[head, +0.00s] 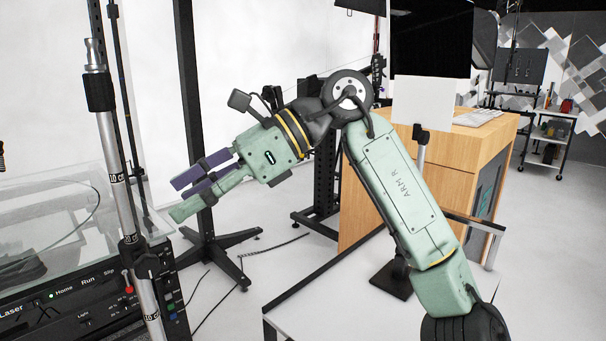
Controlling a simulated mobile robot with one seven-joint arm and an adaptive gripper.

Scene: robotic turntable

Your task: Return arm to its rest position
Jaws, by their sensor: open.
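My arm (395,190), pale green and marked "ARM R", rises from the lower right of the head view to a dark round elbow joint and bends over to the left. My gripper (180,196) is at its left end, tilted a little downward, with dark purple parts along its fingers. Its fingers are apart, and I see nothing held between them. It hangs in the air, in front of a black stand in the picture.
A black stand (190,130) has spread feet. A wooden desk (470,150) with a keyboard (478,118) is behind my arm at the right.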

